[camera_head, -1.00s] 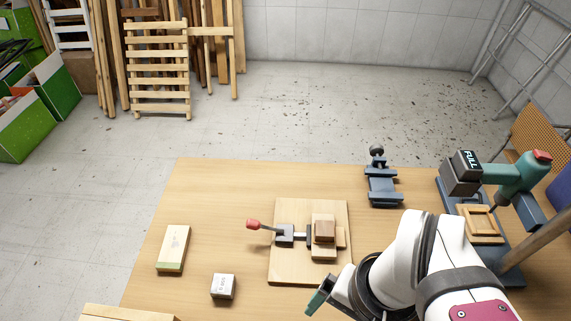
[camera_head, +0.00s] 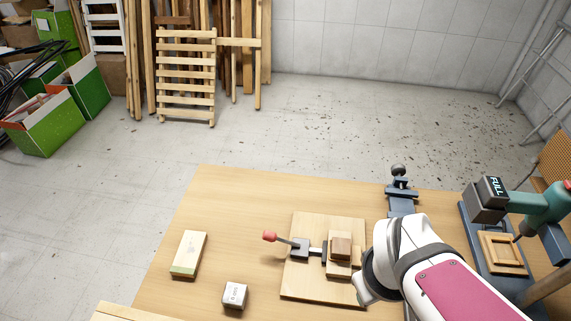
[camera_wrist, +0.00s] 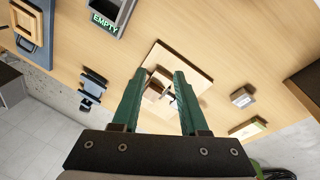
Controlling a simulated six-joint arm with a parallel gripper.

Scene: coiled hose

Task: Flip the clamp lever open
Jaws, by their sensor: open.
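The clamp lever (camera_head: 283,240) ends in a red grip (camera_head: 269,236). It sticks out to the left of the grey clamp body (camera_head: 299,249), low and tilted slightly up. The clamp sits on a light wooden board (camera_head: 300,286) and its arm reaches right to stacked wood blocks (camera_head: 341,247). In the wrist view my gripper (camera_wrist: 160,75) is open and empty. Its two green fingers frame the board (camera_wrist: 195,62) and part of the clamp, which lie beyond them. The red grip is not clear there. In the head view my white arm hides the fingers, right of the board.
A whetstone-like block (camera_head: 188,253) and a small white box (camera_head: 235,295) lie left of the board. A blue vise-like tool (camera_head: 401,203) stands behind it. A green drill press (camera_head: 535,203) stands at the right. The tabletop behind the board's left side is clear.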

